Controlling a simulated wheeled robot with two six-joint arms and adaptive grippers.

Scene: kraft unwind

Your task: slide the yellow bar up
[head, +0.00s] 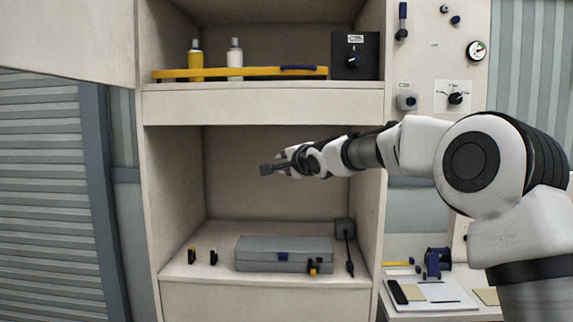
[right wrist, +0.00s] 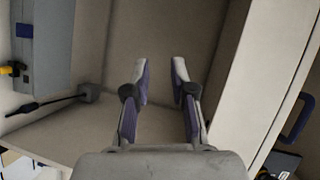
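The yellow bar (head: 225,73) lies across the front of the upper shelf, with a blue grip (head: 298,68) near its right end. In the right wrist view a blue handle (right wrist: 292,119) shows at the right edge; it looks like the bar's grip. My right gripper (head: 268,168) reaches into the lower compartment, below the upper shelf and apart from the bar. In the right wrist view its two fingers (right wrist: 159,68) are spread with nothing between them. My left gripper is not in view.
The upper shelf's front board (head: 262,103) stands above my right gripper.

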